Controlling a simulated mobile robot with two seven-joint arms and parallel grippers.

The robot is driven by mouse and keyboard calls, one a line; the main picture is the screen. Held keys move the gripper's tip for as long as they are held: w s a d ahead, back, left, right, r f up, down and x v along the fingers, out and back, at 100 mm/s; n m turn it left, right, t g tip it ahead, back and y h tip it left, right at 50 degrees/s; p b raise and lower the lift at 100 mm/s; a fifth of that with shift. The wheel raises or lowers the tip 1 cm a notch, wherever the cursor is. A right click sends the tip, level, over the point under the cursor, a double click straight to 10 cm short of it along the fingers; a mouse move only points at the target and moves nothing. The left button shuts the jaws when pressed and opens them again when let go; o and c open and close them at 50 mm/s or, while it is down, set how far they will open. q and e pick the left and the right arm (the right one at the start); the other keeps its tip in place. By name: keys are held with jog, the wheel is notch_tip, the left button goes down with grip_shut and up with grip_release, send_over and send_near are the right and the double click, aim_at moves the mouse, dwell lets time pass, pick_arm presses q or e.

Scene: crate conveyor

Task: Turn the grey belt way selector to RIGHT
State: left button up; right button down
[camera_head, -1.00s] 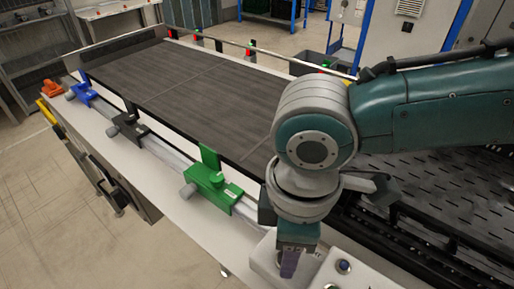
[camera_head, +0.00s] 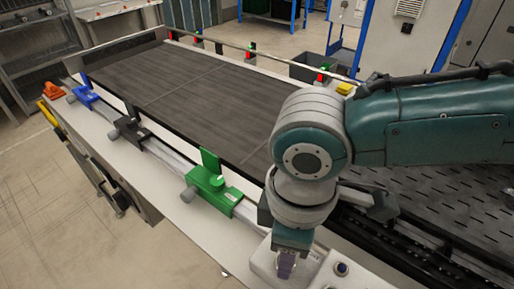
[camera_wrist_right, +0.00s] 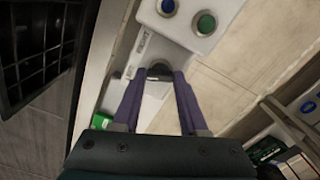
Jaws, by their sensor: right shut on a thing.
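In the head view my right gripper (camera_head: 286,265) points down onto the same box (camera_head: 318,272) and hides the knob. My left gripper is not in view.
Blue (camera_wrist_right: 168,6) and green (camera_wrist_right: 206,22) buttons sit on the box beside the selector. A dark conveyor belt (camera_head: 190,95) runs behind. Green (camera_head: 212,185), black (camera_head: 129,131) and blue (camera_head: 84,95) slides stand along its near rail. Floor on the left is free.

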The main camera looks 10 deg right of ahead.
jog(key=m+p, duration=0.3)
jog(key=m, duration=0.2)
jog(key=shift+s+r, duration=0.1)
jog(key=shift+r, duration=0.05)
jog(key=m+p, duration=0.2)
jog(key=m, duration=0.3)
dwell(0.3)
jog(key=shift+c, duration=2.2)
grip_release()
notch_tip(320, 180, up, 10)
jog(key=p, duration=0.4)
